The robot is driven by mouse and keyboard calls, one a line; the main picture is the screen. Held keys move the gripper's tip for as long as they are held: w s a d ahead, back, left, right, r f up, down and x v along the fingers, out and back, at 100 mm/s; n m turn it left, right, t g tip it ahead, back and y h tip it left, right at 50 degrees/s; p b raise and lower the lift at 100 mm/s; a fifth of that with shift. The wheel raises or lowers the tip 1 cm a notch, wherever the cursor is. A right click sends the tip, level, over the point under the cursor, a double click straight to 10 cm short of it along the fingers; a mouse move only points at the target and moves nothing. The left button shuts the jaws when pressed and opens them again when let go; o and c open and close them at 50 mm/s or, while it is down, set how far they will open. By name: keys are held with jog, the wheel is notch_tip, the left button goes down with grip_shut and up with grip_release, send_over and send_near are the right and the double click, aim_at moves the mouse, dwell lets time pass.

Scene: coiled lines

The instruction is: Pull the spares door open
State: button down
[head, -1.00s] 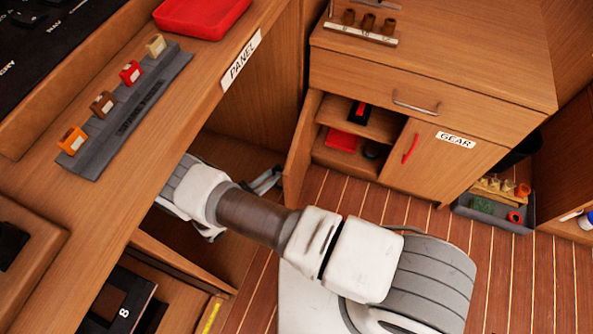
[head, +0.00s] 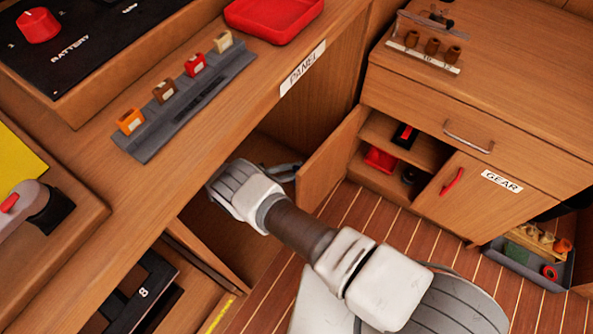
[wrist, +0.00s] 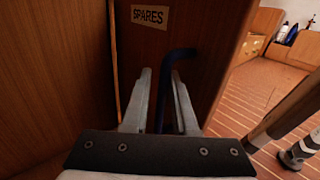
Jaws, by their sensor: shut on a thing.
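In the head view my gripper (head: 284,173) is at the door's outer side, partly hidden, and the handle does not show.
The opened cupboard holds a red box (head: 380,158) and dark items on its shelves. The GEAR door (head: 465,197) beside it is closed. The panel counter (head: 240,105) overhangs my arm on the left. Striped floor (head: 375,225) lies clear in front of the cabinet.

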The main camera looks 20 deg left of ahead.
jog(key=shift+w+a+r, duration=0.15)
jog(key=shift+w+a, duration=0.25)
jog(key=shift+a, duration=0.2)
jog(key=shift+w+a+r, duration=0.1)
jog(key=shift+w+a, duration=0.25)
jog(key=shift+a, duration=0.35)
dwell(0.8)
jog(key=c, duration=0.9)
grip_release()
jog(key=shift+w, duration=0.1)
